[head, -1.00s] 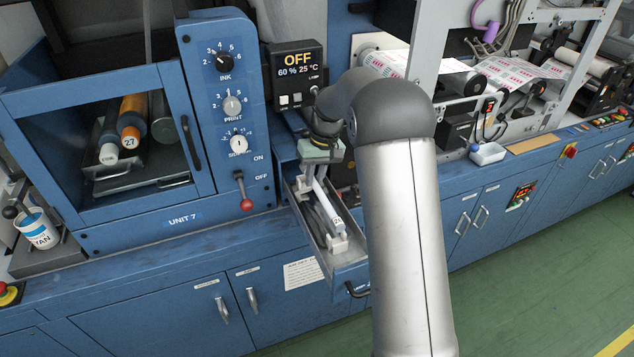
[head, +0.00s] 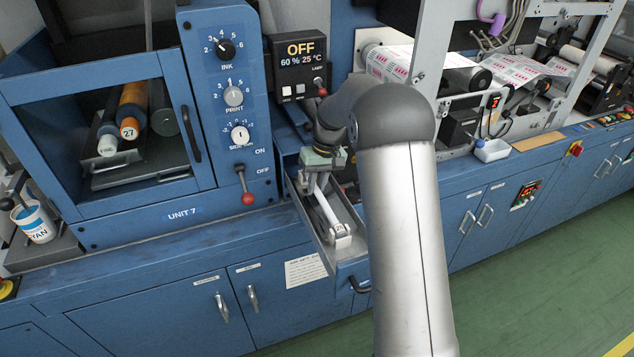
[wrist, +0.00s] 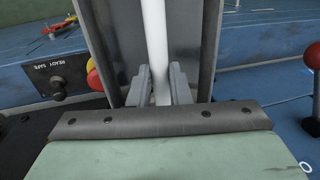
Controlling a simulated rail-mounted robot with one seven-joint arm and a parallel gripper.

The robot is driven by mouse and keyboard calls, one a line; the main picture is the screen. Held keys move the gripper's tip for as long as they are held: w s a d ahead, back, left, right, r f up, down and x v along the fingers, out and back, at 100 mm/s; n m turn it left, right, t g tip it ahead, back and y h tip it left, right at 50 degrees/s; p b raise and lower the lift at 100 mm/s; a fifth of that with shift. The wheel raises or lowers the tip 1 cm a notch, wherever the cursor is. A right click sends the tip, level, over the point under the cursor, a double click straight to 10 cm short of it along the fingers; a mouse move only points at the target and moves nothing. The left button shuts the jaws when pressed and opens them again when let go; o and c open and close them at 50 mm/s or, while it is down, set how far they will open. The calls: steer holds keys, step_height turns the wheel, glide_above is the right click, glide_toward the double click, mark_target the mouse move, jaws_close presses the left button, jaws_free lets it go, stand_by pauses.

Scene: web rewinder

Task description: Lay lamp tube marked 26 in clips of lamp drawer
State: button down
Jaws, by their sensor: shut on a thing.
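The lamp drawer (head: 355,268) stands pulled out of the blue cabinet below the control box. The white lamp tube (head: 326,209) lies lengthwise within it, low between the walls. Its marked near end is at the pale front clip (head: 342,241); the number is too small to read surely, and I cannot tell whether the tube is fully seated. My gripper (head: 320,172) is over the back part of the drawer, shut on the tube. In the wrist view the tube (wrist: 154,35) runs up between both fingers (wrist: 159,94). The rear clip is hidden.
The control box (head: 298,65) reading OFF stands just behind the drawer. A red-knobbed lever (head: 246,197) is at the drawer's left. The drawer's side walls (wrist: 205,50) flank my fingers closely. A glass-fronted cabinet with rollers (head: 130,127) is further left.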

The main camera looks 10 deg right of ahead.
steer(key=c, duration=1.3)
jaws_free()
steer(key=shift+o, duration=0.2)
step_height(320, 180, up, 12)
steer(key=d+b, duration=0.1)
steer(key=d, duration=0.1)
steer(key=shift+w+d+b, duration=0.15)
steer(key=shift+w+b, duration=0.05)
steer(key=shift+b, duration=0.2)
steer(key=shift+f, duration=0.1)
